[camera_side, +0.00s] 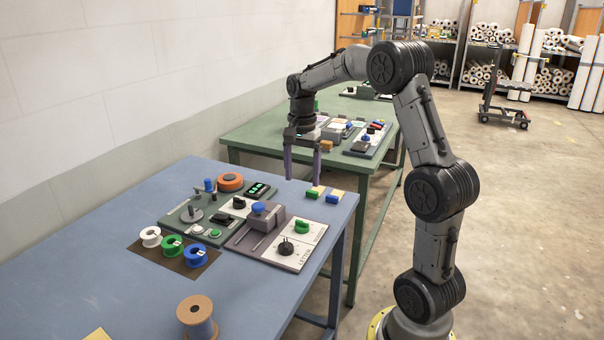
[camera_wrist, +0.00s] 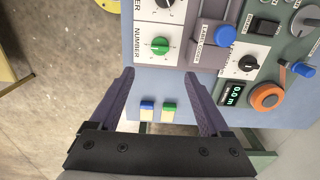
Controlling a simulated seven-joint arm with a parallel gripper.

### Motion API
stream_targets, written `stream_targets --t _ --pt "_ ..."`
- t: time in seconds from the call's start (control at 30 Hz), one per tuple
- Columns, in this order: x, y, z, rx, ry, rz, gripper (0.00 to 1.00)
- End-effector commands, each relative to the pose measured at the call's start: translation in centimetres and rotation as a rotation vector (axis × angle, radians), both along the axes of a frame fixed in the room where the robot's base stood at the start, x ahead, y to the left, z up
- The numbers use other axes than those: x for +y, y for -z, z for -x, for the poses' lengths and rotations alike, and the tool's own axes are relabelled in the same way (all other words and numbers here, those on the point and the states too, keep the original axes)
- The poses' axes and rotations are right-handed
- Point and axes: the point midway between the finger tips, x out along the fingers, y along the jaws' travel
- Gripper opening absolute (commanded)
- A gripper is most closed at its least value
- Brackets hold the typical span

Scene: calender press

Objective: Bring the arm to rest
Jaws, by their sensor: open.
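My gripper (camera_side: 303,168) hangs from my arm above the far right corner of the blue table (camera_side: 60,255), fingers pointing down. In the wrist view my gripper (camera_wrist: 163,100) is open, its two purple fingers wide apart with nothing between the tips. A small green block (camera_side: 313,192) and a small blue block (camera_side: 333,197) sit on pale pieces on the table near the far edge, below the fingers. The green block (camera_wrist: 169,107) and the blue block (camera_wrist: 147,106) also show between the fingers in the wrist view, with no contact visible.
Control panels with knobs (camera_side: 287,247) and an orange disc (camera_side: 230,181) stand on the blue table. White, green and blue spools sit on a brown mat (camera_side: 174,260). A brown spool (camera_side: 196,315) stands in front. A green table (camera_side: 240,137) with more panels stands behind.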

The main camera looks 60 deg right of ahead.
Motion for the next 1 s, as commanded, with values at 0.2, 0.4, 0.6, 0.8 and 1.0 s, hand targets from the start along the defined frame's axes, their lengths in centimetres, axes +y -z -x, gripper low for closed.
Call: stream_targets --t 0.2,0.4,0.6,0.8,1.0 --pt "0.0 0.0 0.0 0.0 0.0 0.0 0.81" --pt "2.7 -2.9 -1.3 -0.059 -0.072 0.037 0.81" --pt "11.2 -8.8 1.3 -0.189 -0.285 0.102 0.81" --pt "18.3 -10.8 7.5 -0.313 -0.642 0.173 0.81" --pt "22.5 -8.8 14.5 -0.412 -1.069 0.27 0.81"
